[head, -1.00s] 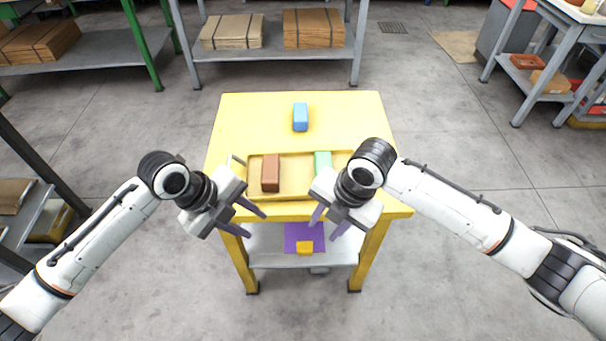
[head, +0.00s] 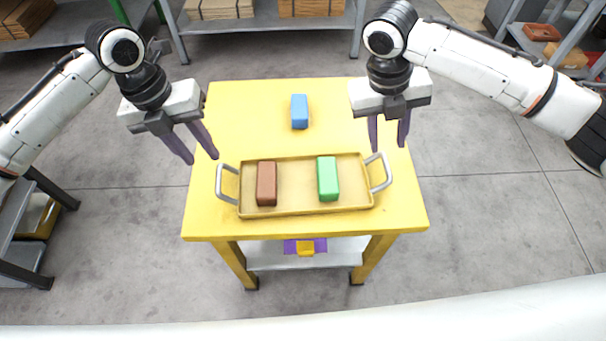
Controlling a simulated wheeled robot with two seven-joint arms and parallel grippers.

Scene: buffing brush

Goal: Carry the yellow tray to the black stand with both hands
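The yellow tray (head: 298,188) lies flat on the yellow table, with a grey handle at each end. It carries a brown block (head: 267,184) on its left side and a green block (head: 327,179) on its right side. My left gripper (head: 201,159) is open and empty, above and just behind the left handle (head: 226,184). My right gripper (head: 388,147) is open and empty, above and just behind the right handle (head: 380,173). Neither gripper touches the tray. I cannot make out a black stand in this view.
The yellow table (head: 230,105) also holds a blue block (head: 299,111) behind the tray. On its lower shelf a yellow object (head: 305,248) sits on a purple sheet. Shelving stands at the back, left and right. Grey floor is open around the table.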

